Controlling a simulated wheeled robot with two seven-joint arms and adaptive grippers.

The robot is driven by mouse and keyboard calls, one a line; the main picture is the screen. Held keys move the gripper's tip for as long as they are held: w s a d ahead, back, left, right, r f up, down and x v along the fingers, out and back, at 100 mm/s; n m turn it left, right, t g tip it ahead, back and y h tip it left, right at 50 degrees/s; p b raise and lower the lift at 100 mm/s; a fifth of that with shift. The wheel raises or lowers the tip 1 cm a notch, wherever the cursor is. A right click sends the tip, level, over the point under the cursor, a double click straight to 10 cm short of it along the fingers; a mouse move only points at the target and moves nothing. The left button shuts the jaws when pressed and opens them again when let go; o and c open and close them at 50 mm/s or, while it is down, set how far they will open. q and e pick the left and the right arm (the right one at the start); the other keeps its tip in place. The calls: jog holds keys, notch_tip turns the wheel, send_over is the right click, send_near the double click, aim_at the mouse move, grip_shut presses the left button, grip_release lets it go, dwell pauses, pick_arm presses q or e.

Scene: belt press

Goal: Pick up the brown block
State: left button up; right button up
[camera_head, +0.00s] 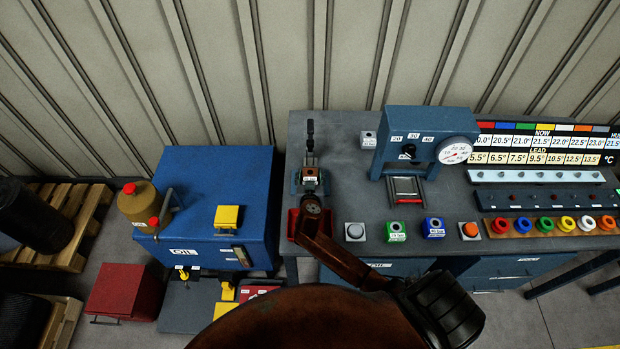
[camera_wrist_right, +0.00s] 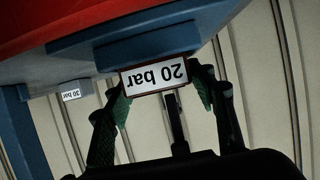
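The brown block (camera_head: 310,175) has a white label and sits in a small blue-grey holder at the left end of the bench in the head view. In the right wrist view the brown block (camera_wrist_right: 155,76) shows its "20 bar" label upside down, with a thin brown edge. My right gripper (camera_wrist_right: 158,82) has its two dark fingers with green pads on either side of the block. The fingers are apart, with a small gap at the right finger; no firm hold shows. My left gripper is not in view.
A blue press with a dial (camera_head: 456,153) stands right of the block. Coloured buttons (camera_head: 433,228) line the bench front. A blue oil cabinet (camera_head: 205,185) with a brass-coloured can (camera_head: 138,203) stands to the left. A ribbed wall (camera_head: 280,60) is behind.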

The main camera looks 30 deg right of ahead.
aim_at(310, 174)
jog(key=c, duration=1.2)
jog(key=shift+r, duration=0.1)
grip_shut()
jog(key=shift+w+r, duration=0.1)
jog(key=shift+r, duration=0.4)
notch_tip(310, 174, up, 2)
jog(key=shift+r, duration=0.15)
jog(key=w+r+v, duration=0.2)
jog(key=r+v, duration=0.1)
jog(key=v, duration=1.3)
jog(key=shift+s+a+r+b, duration=0.3)
jog(key=shift+a, duration=0.1)
